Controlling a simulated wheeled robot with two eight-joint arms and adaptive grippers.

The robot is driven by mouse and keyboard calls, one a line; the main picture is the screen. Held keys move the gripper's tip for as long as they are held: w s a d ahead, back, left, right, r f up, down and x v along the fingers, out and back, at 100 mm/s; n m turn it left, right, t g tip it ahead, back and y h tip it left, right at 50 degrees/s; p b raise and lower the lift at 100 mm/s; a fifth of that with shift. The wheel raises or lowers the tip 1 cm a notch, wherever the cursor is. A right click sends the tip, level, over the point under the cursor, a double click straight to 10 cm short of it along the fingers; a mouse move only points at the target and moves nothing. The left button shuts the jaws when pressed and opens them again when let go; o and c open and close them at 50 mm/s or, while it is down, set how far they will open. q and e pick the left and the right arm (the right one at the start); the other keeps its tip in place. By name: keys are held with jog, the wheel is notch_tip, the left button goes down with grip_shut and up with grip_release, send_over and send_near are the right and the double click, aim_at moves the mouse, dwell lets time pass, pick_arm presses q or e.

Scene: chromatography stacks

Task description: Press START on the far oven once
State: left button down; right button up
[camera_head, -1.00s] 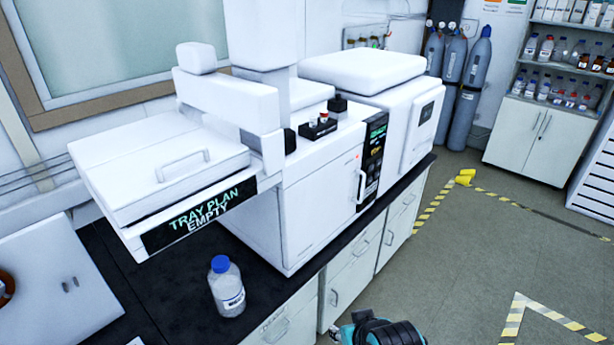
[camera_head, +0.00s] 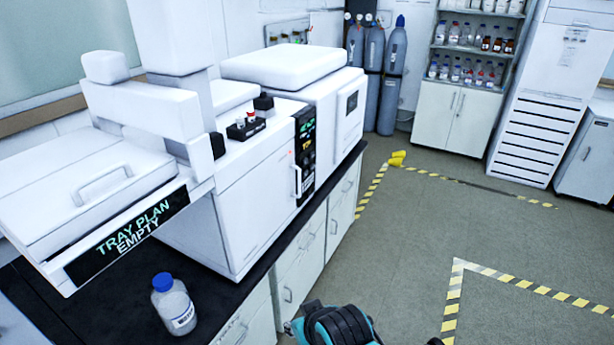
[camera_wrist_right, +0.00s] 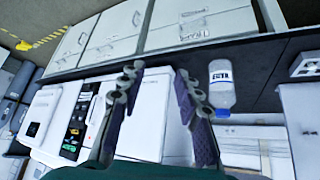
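A white oven-like instrument (camera_head: 235,195) stands on the dark bench, with a door handle and a dark control panel (camera_head: 305,150) with green lit text at its right edge. Beyond it is another white unit (camera_head: 335,125) with a small dark screen. No START label is legible, and I cannot tell which unit is the far oven. In the right wrist view the panel (camera_wrist_right: 77,122) appears left of my right gripper (camera_wrist_right: 158,78). Its two fingers are spread and empty. In the head view a teal and black part of my arm shows at the bottom. My left gripper is out of view.
A blue-capped bottle (camera_head: 174,305) stands at the bench's front edge. A tray unit marked TRAY PLAN EMPTY (camera_head: 128,232) overhangs the bench. Gas cylinders (camera_head: 392,75) and a bottle cabinet (camera_head: 455,115) stand at the back. The floor (camera_head: 420,225) is open, with striped tape and a yellow object (camera_head: 397,159).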

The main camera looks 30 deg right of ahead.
grip_shut()
dwell(1.0)
